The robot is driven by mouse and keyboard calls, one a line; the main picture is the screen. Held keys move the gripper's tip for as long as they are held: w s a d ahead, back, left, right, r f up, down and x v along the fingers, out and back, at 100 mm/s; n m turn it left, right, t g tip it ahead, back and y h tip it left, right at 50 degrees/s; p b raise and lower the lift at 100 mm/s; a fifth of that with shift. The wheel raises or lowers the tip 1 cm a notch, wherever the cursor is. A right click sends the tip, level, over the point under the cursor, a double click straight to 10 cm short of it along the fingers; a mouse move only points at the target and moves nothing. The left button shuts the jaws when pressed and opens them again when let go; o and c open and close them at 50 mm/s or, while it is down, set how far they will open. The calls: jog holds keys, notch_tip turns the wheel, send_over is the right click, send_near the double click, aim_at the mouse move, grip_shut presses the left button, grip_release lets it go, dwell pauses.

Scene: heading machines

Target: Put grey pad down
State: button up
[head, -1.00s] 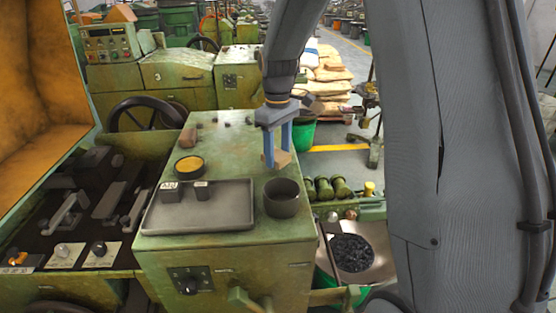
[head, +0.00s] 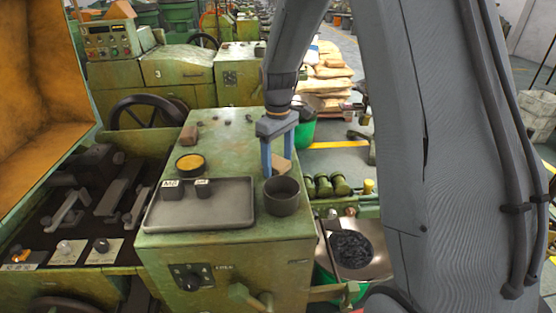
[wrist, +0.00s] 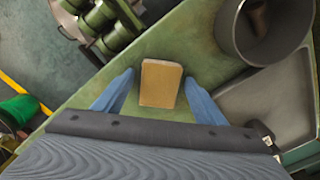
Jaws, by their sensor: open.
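No pad that looks clearly grey shows at my gripper. A small tan block, possibly the pad, lies on the green machine top (head: 232,135) near its right edge; it shows in the wrist view (wrist: 160,84). My gripper (head: 278,166), with blue fingers, is open around the block. In the wrist view the fingers (wrist: 158,78) stand on either side of it, with a gap on both sides. In the head view the fingers partly hide the block (head: 282,167).
A dark cup (head: 282,203) stands close in front of my gripper, beside a grey tray (head: 222,218) holding two small dark labelled blocks. A round dish (head: 190,164) and a brown block (head: 189,136) are to the left. Green cylinders (head: 325,186) sit past the right edge.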

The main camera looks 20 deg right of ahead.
aim_at(278, 162)
notch_tip(278, 162, up, 12)
jog(key=b, duration=0.3)
jog(key=shift+r+b, duration=0.15)
jog(key=shift+b, duration=0.15)
